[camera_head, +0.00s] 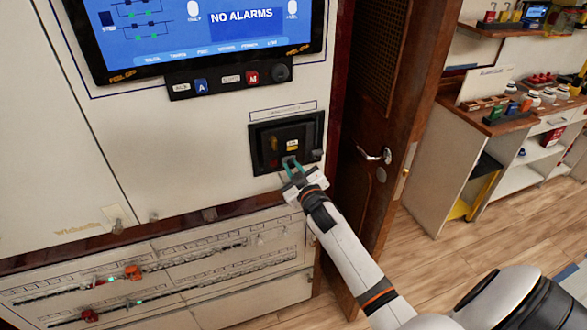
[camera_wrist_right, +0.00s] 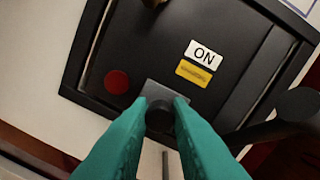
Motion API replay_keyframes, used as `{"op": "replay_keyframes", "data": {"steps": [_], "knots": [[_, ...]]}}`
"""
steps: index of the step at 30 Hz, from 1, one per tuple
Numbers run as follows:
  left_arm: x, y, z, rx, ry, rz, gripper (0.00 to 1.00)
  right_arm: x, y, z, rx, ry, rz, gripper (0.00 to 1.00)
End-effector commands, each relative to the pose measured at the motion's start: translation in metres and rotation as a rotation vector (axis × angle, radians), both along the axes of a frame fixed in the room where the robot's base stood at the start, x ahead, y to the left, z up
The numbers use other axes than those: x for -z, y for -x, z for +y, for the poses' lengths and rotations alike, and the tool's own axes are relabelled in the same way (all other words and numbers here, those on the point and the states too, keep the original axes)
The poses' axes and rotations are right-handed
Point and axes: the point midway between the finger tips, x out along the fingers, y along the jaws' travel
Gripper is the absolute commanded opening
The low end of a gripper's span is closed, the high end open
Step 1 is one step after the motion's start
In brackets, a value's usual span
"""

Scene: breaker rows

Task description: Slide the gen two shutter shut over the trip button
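The black breaker unit (camera_head: 256,150) is set in the pale cabinet front, below the screen. In the right wrist view its dark face shows a red round button (camera_wrist_right: 117,82), probably the trip button and uncovered, a white ON label (camera_wrist_right: 203,54) and a yellow label (camera_wrist_right: 193,73). Below the labels is a small grey plate (camera_wrist_right: 165,92) with a dark round knob (camera_wrist_right: 159,116), seemingly the shutter. My right gripper (camera_head: 291,163) is at the unit's lower edge. Its teal fingers (camera_wrist_right: 163,110) sit on both sides of the knob and appear closed on it. My left gripper is out of view.
A black handle (camera_wrist_right: 290,108) sticks out at the unit's right side, close to my right finger. A screen (camera_head: 200,30) and a button strip (camera_head: 230,79) are above. A ledge (camera_head: 160,228) and breaker rows (camera_head: 160,280) are below. A wooden door (camera_head: 385,120) stands at right.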

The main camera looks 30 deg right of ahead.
Motion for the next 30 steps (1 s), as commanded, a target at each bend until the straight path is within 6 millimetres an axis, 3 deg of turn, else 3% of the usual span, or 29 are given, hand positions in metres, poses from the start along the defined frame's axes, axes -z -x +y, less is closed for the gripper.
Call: {"op": "replay_keyframes", "data": {"steps": [8, 16, 26, 27, 30], "knots": [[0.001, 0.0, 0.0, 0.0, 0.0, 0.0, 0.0, 0.001, 0.0, 0.002, 0.0, -0.001, 0.0, 0.0], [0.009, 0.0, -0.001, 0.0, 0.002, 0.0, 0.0, 0.002, -0.01, 0.041, -0.002, -0.005, 0.0, 0.0], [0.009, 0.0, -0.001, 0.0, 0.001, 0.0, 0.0, 0.001, -0.011, 0.048, -0.004, -0.002, 0.001, 0.0], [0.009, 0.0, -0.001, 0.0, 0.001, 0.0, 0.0, 0.001, -0.011, 0.048, -0.004, -0.002, 0.001, 0.2], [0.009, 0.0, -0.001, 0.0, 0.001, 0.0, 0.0, 0.001, -0.011, 0.048, -0.003, -0.002, 0.001, 0.37]]}}
